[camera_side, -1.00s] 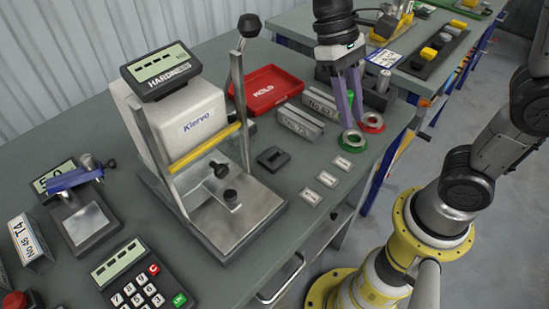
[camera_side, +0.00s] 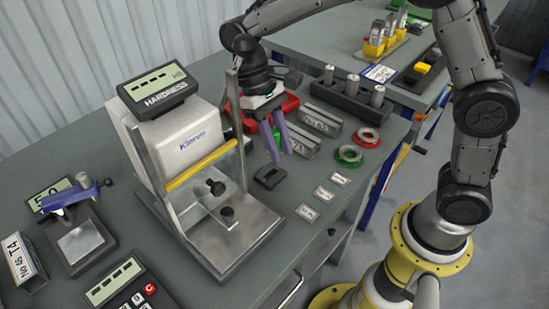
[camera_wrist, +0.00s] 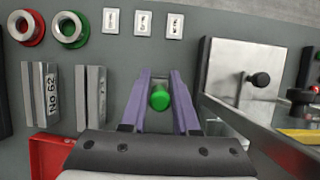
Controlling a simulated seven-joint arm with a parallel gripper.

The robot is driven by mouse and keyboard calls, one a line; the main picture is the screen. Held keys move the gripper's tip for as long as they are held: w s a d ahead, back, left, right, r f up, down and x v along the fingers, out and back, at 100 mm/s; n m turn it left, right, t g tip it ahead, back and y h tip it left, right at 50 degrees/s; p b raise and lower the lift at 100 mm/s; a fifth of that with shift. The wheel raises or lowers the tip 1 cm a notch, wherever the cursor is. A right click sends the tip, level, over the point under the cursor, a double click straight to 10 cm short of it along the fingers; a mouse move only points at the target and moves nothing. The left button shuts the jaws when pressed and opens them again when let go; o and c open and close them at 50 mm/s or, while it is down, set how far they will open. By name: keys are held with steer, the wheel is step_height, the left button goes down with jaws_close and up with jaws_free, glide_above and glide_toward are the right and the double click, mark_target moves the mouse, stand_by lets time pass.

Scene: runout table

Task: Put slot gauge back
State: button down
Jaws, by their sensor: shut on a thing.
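My gripper (camera_side: 281,157) points down above the middle of the table, with its purple fingers shut on a small green-handled piece (camera_side: 277,136), which I take to be the slot gauge. In the wrist view its round green end (camera_wrist: 160,98) sits between the fingers (camera_wrist: 160,73), with a pale metal part beyond it. A dark block with a slot (camera_side: 270,178) lies flat on the table just below the fingertips. The gauge's lower end is hidden by the fingers, so I cannot tell whether it touches the block.
A red tray (camera_side: 290,104) and grey grooved blocks (camera_side: 321,120) lie behind. Red (camera_side: 367,138) and green rings (camera_side: 349,156) and small plates (camera_side: 338,179) lie to the right.

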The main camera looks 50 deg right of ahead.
steer(key=shift+w+f, duration=0.2)
steer(key=shift+f, duration=0.05)
steer(key=f, duration=0.3)
steer(key=shift+w+a, duration=0.15)
steer(key=shift+w, duration=0.1)
steer(key=shift+f, duration=0.35)
steer(key=shift+f, duration=0.45)
steer(key=c, duration=0.7)
jaws_free()
steer(key=shift+o, duration=0.2)
